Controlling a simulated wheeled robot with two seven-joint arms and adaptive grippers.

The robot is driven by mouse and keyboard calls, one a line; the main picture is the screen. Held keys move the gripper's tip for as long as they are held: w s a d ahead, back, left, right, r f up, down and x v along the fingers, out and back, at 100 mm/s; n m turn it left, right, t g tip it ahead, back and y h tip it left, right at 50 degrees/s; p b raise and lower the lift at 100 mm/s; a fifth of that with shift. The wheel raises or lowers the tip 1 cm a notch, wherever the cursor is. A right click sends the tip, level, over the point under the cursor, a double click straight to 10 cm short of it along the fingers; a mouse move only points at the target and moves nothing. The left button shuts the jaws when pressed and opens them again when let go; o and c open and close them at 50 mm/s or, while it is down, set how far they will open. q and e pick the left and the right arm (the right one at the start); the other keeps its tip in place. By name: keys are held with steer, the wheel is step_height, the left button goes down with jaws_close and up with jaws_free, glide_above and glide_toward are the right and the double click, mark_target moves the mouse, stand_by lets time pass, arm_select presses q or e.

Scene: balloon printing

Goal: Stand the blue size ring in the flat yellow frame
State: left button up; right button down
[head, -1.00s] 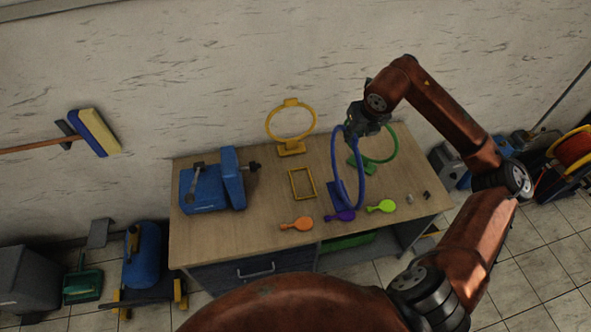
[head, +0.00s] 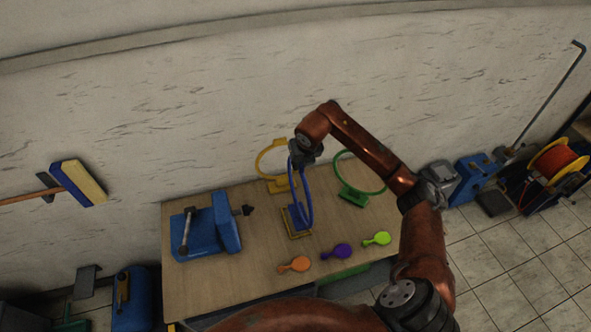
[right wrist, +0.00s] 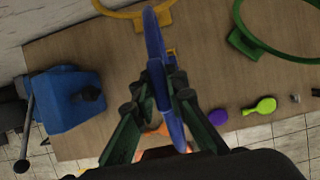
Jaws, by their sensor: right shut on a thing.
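The blue size ring (head: 307,196) is upright above the table, its blue base (head: 297,215) at the bottom. My right gripper (head: 304,160) is shut on the top of the ring. In the right wrist view the blue ring (right wrist: 155,45) runs between the two fingers (right wrist: 165,95). The flat yellow frame (head: 298,236) lies on the table directly under the blue base, partly hidden by it. I cannot tell whether the base is inside the frame or still above it. My left gripper is not in view.
A yellow ring stand (head: 263,160) is just behind and a green ring stand (head: 362,198) is to the right. Orange (head: 296,264), purple (head: 337,251) and lime (head: 377,239) balloons lie in front. A blue vise (head: 205,232) stands at the left of the table (head: 240,285).

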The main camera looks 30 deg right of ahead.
steer(key=shift+a+f, duration=0.15)
steer(key=shift+f, duration=0.2)
steer(key=x, duration=0.1)
steer(key=p+x, duration=0.2)
steer(key=x, duration=0.1)
steer(key=shift+s+a+f, duration=0.25)
steer(key=shift+a, duration=0.1)
steer(key=c, duration=2.4)
jaws_free()
steer(key=shift+w+f, duration=0.15)
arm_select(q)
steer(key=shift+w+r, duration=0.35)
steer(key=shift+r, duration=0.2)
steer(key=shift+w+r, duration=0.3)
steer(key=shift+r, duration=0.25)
arm_select(e)
steer(key=o, duration=0.5)
steer(key=shift+c, duration=0.2)
